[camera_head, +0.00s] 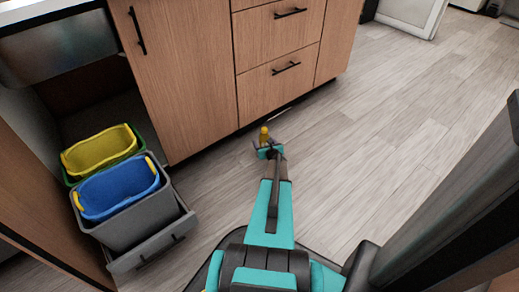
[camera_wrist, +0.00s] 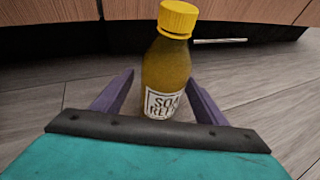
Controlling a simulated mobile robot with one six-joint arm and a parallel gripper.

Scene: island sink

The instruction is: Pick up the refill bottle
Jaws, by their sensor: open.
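The refill bottle (camera_wrist: 166,72) has a yellow cap, a dark yellow body and a white label with dark lettering. It stands upright on the wood-plank floor in the wrist view, in front of the cabinet base. In the head view the bottle (camera_head: 264,135) shows small, just beyond the gripper. My gripper (camera_wrist: 158,98) is open, with one purple finger on each side of the bottle's lower body. I cannot tell whether either finger touches it. In the head view my gripper (camera_head: 266,147) is low, near the floor. The bottle's base is partly hidden behind the gripper body.
Wooden cabinets with drawers (camera_head: 282,70) stand just behind the bottle. At the left, a pulled-out bin unit (camera_head: 150,228) holds a blue bucket (camera_head: 118,190) and a yellow bucket (camera_head: 100,150). The floor (camera_head: 400,110) to the right is clear.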

